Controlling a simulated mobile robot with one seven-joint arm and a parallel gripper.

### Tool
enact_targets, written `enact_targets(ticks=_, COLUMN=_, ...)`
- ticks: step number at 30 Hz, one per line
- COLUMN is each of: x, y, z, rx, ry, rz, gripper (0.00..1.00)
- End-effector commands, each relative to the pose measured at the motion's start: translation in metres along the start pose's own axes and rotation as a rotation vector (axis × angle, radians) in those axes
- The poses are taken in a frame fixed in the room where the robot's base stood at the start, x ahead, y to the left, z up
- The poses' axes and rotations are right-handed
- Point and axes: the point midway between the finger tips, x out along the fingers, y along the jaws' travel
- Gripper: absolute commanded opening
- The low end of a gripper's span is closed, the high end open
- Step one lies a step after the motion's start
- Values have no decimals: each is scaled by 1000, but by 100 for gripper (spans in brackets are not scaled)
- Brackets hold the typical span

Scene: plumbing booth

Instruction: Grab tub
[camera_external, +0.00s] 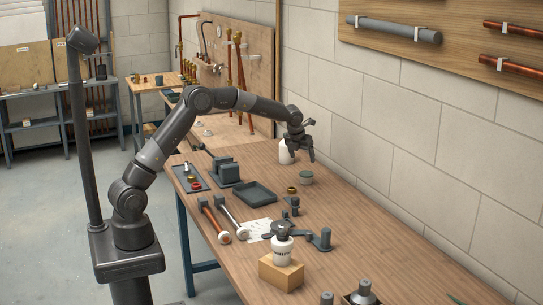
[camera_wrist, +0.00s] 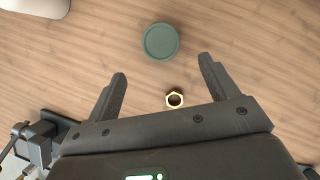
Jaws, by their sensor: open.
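The tub (camera_external: 305,177) is a small, low, round grey-green container standing on the wooden bench. In the wrist view its round green lid (camera_wrist: 160,41) shows from above, just beyond the fingertips. My gripper (camera_external: 302,155) is over the bench, above the tub and slightly to its left in the external view. In the wrist view my gripper (camera_wrist: 163,68) has its two fingers spread wide with nothing between the tips. The tub looks uncovered and apart from the fingers.
A brass nut (camera_wrist: 174,99) lies close to the tub. A white bottle (camera_external: 286,152) stands behind my gripper. A dark tray (camera_external: 255,193) and a dark fitting (camera_external: 295,206) are nearby. The bench right of the tub, toward the block wall, is clear.

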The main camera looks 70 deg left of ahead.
Motion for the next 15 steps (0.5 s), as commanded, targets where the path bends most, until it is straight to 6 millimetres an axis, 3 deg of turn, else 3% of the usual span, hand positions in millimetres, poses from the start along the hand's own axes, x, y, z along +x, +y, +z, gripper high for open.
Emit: enact_targets(ticks=15, x=60, y=0, z=-1, rx=10, ry=1, rz=0, gripper=80)
